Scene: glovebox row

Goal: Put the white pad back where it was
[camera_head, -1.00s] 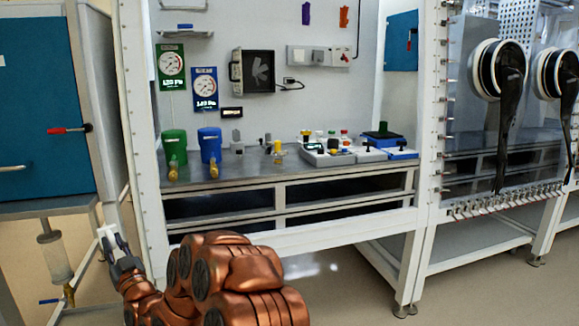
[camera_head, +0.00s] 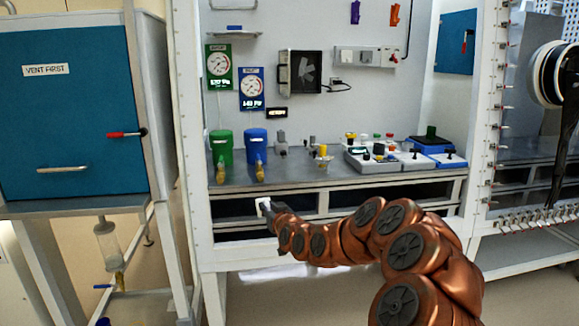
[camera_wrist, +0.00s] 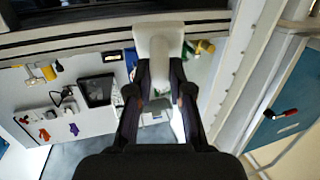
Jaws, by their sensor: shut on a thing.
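The white pad (camera_wrist: 160,42) is between the fingertips of my gripper (camera_wrist: 159,95) in the wrist view, and the fingers are shut on it. In the head view the pad (camera_head: 263,206) shows as a small white piece at the tip of my gripper (camera_head: 268,214). There it appears in front of the dark openings below the worktop, near the bench's left end. Most of the gripper is small in the head view, and my copper arm reaches to it from the lower right.
The steel worktop (camera_head: 300,176) carries a green canister (camera_head: 221,147), a blue canister (camera_head: 256,145) and grey boxes (camera_head: 372,160) with small fittings. A white frame post (camera_head: 205,225) stands left of my gripper. A blue cabinet (camera_head: 75,105) with a red-handled latch (camera_head: 127,134) is farther left.

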